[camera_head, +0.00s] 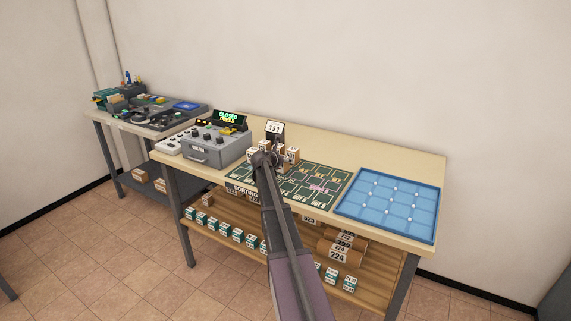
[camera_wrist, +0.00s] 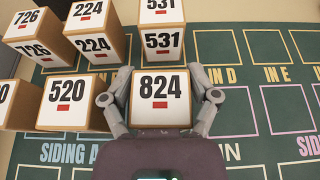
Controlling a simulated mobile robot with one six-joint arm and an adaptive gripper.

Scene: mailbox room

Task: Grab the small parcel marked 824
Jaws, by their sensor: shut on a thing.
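The small parcel marked 824 (camera_wrist: 161,92) is a brown box with a white label, black digits and a red mark. In the wrist view it sits between the two fingers of my gripper (camera_wrist: 161,104), which are shut on its sides. It appears to stand on the green sorting mat (camera_wrist: 240,68); I cannot tell if it is lifted. In the head view my gripper (camera_head: 266,158) is over the mat's back left part, and my arm hides much of the parcels there.
Parcel 520 (camera_wrist: 70,102) stands close left of it, and parcels 531 (camera_wrist: 160,42), 224 (camera_wrist: 95,44) and 726 (camera_wrist: 36,48) stand behind. A grey control box (camera_head: 214,146) is left on the table; a blue tray (camera_head: 388,204) is right. The mat's right side is clear.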

